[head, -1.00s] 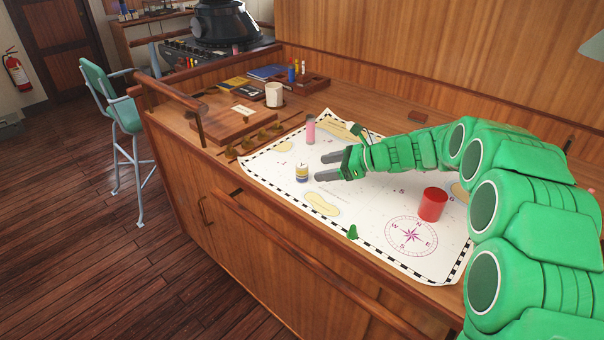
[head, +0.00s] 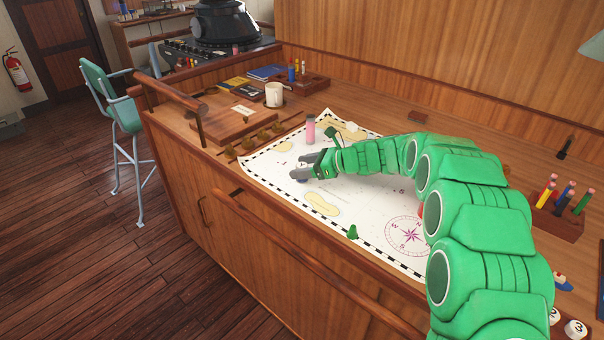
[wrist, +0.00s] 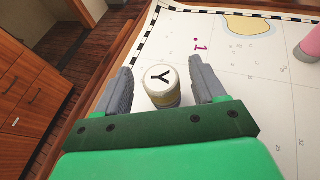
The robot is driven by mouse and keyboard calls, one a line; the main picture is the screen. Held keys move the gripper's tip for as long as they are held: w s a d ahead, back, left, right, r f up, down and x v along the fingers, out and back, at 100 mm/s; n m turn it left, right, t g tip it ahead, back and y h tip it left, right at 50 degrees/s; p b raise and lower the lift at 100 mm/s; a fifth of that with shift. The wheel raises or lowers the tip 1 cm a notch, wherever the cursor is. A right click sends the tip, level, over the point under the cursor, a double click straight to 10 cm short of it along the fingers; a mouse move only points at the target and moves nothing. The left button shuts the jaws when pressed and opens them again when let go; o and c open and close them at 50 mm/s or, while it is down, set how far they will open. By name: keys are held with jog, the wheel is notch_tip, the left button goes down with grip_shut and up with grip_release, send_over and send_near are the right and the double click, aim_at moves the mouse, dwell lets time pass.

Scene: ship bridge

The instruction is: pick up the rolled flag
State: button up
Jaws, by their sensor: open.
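The rolled flag (wrist: 162,86) is a short upright cylinder with a white top marked with a black Y and a yellowish side. It stands on the chart (head: 375,215). In the wrist view it is between the two grey fingers of my gripper (wrist: 162,83), with a gap to each finger visible. In the head view my gripper (head: 299,166) covers most of the flag. The fingers are open and straddle it.
A pink cylinder (head: 310,129) stands just behind my gripper on the chart. A green piece (head: 353,232) lies near the chart's front edge. A red cylinder is mostly hidden by my arm. A white mug (head: 273,94) and pen racks (head: 557,221) stand further off.

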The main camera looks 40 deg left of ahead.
jog(key=x, duration=0.2)
jog(key=shift+a+f, duration=0.15)
jog(key=shift+a, duration=0.1)
jog(key=c, duration=1.1)
jog(key=shift+o, duration=0.2)
notch_tip(320, 180, up, 4)
jog(key=shift+s+d+f, duration=0.1)
jog(key=shift+f, duration=0.05)
jog(key=s+d+r, duration=0.8)
jog(key=d+r, duration=0.1)
jog(key=d, duration=0.2)
jog(key=shift+s+r, duration=0.15)
jog(key=shift+s, duration=0.05)
